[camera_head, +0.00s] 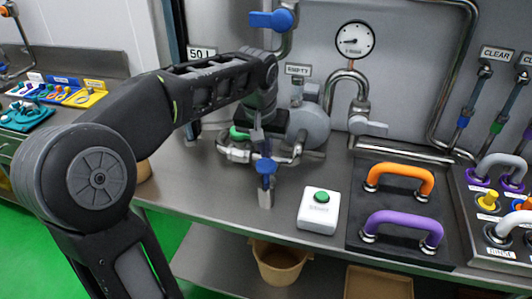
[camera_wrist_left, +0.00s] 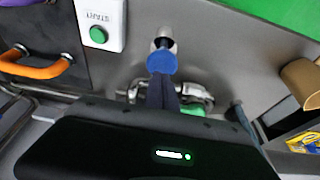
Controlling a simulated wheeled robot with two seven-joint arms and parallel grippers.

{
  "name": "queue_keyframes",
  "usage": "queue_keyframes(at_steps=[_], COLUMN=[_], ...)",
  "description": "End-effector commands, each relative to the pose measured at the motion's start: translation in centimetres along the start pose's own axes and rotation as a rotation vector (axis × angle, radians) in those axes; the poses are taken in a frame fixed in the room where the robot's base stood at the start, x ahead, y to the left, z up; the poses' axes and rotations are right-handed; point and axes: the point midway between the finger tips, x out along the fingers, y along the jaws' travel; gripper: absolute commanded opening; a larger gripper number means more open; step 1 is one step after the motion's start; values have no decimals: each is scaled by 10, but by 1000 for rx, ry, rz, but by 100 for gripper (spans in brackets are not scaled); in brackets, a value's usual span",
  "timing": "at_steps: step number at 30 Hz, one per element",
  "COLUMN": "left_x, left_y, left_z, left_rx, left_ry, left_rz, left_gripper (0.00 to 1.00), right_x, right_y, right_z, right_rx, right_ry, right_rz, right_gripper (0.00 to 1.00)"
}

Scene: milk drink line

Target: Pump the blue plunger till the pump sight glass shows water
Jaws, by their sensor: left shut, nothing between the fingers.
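The blue plunger (camera_head: 265,167) stands upright on a short grey post at the front of the steel counter. In the left wrist view its round blue top (camera_wrist_left: 162,62) shows just beyond my fingertips. My left gripper (camera_head: 260,146) is shut and empty, pointing down over the plunger. Its fingertips (camera_wrist_left: 162,80) overlap the plunger's edge in both views, and I cannot tell whether they touch. Behind stands the round grey pump (camera_head: 309,125) with pipe fittings. A plate reading EMPTY (camera_head: 298,70) is above it. I cannot make out a water level in a sight glass. My right gripper is out of view.
A white START box (camera_head: 318,212) with a green button is right of the plunger. Orange (camera_head: 398,180) and purple (camera_head: 404,224) handles stand farther right. A gauge (camera_head: 354,40) and a blue-handled valve (camera_head: 270,19) are on the back wall. Bare counter lies left of the plunger.

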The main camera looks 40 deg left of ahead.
Motion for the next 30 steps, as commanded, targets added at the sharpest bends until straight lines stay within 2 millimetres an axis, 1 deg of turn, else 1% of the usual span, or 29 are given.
queue_keyframes(at_steps=[3, 6, 16, 19, 24, 26, 30], left_x=[11, 15, 17, 26, 52, 56, 55], left_y=[0, 0, 0, 0, 0, 0, 0], left_z=[3, 4, 5, 8, 16, 17, 17], left_rx=[1, 0, 0, 1, 1, 1, 0], left_ry=[-1, 0, 1, 0, -1, -1, -5], left_rz=[0, 0, 0, 0, 0, 0, 0], left_gripper=[0, 0, 0, 0, 0, 0, 0], right_x=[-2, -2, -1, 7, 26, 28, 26], right_y=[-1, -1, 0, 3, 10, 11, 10], right_z=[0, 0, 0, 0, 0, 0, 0], right_rx=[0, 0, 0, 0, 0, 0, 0], right_ry=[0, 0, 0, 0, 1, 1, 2], right_rz=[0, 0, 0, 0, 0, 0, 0], right_gripper=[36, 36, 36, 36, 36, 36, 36])
